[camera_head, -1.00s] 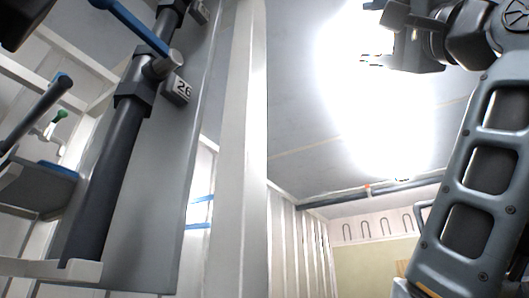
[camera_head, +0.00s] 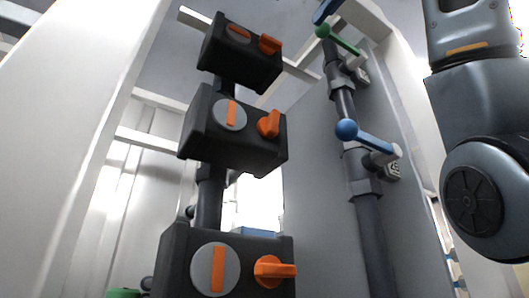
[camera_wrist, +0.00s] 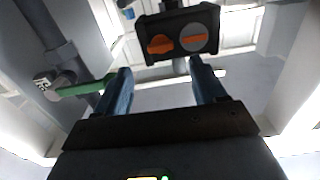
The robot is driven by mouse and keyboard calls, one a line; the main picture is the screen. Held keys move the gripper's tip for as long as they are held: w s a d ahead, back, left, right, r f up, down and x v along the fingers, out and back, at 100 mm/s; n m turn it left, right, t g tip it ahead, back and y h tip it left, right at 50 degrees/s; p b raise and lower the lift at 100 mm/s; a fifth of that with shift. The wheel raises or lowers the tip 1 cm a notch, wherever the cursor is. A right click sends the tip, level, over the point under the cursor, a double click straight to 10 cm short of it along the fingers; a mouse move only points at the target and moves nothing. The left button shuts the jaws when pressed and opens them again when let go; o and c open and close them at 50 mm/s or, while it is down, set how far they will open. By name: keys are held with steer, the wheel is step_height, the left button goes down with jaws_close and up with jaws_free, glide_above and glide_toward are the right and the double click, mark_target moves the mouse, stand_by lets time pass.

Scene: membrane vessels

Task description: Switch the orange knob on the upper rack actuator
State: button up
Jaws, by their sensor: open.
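Three black actuators stand one above another on a dark pipe in the head view. The upper rack actuator (camera_head: 241,62) is at the top, with an orange knob (camera_head: 270,44) right of a round disc whose orange stripe lies roughly crosswise. In the wrist view one black actuator (camera_wrist: 181,20) shows ahead, with its orange knob (camera_wrist: 160,44) left of a grey disc with a crosswise stripe; it looks like the upper one. My gripper (camera_wrist: 160,64) is open and empty, its two blue fingers apart and pointing toward the actuator, with a visible gap. The head view does not show the gripper.
The middle actuator (camera_head: 233,131) and lower actuator (camera_head: 226,262) have upright stripes. A pipe on the right carries a green handle (camera_head: 338,40) and a blue handle (camera_head: 367,137). The green handle (camera_wrist: 86,88) shows close to the left finger in the wrist view. White posts flank the rack.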

mark_target(273, 39)
steer(key=shift+p+x, duration=1.8)
steer(key=shift+x, duration=2.1)
steer(key=shift+r, duration=0.15)
steer(key=shift+c, duration=0.5)
steer(key=c, duration=1)
steer(key=shift+o, duration=0.2)
